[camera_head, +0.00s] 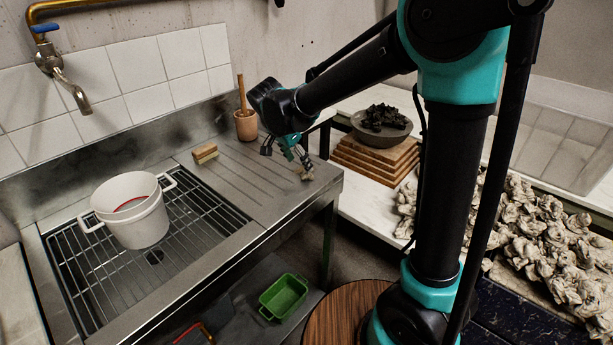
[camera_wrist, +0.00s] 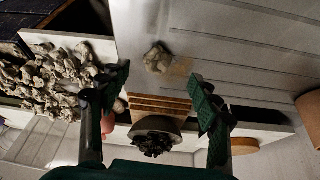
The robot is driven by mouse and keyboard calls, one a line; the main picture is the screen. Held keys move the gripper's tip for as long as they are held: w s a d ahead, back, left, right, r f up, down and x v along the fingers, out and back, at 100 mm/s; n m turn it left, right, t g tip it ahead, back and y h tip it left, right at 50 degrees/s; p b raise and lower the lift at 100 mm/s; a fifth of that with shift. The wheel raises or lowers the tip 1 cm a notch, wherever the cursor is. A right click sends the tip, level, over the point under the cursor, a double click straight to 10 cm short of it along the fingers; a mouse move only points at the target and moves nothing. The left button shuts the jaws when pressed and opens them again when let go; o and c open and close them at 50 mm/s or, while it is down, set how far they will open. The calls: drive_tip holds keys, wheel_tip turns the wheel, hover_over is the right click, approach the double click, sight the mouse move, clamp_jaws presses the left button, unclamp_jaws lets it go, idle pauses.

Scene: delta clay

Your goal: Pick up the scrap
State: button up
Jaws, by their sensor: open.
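The scrap (camera_head: 306,176) is a small, lumpy, pale grey-beige piece on the metal drainboard (camera_head: 262,182), near its right edge. In the wrist view the scrap (camera_wrist: 158,58) lies above the gap between the fingers, clear of both. My gripper (camera_head: 290,151) is over the right part of the drainboard, close to the scrap. In the wrist view my gripper (camera_wrist: 158,98) has its two green pads wide apart with nothing held between them.
A white bucket (camera_head: 139,225) stands on the sink grate. A brush (camera_head: 205,154) and a terracotta pot (camera_head: 246,126) are at the drainboard's back. A dark bowl (camera_head: 382,127) sits on stacked boards (camera_head: 370,162) to the right. Many clay lumps (camera_head: 545,235) lie further right.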

sight(304, 173)
drive_tip(key=shift+x, duration=2.7)
drive_tip(key=shift+s+d, duration=0.1)
drive_tip(key=shift+s, duration=0.05)
drive_tip(key=c, duration=1.3)
drive_tip(key=shift+o, duration=0.2)
drive_tip(key=shift+r, duration=0.15)
wheel_tip(304, 173, up, 20)
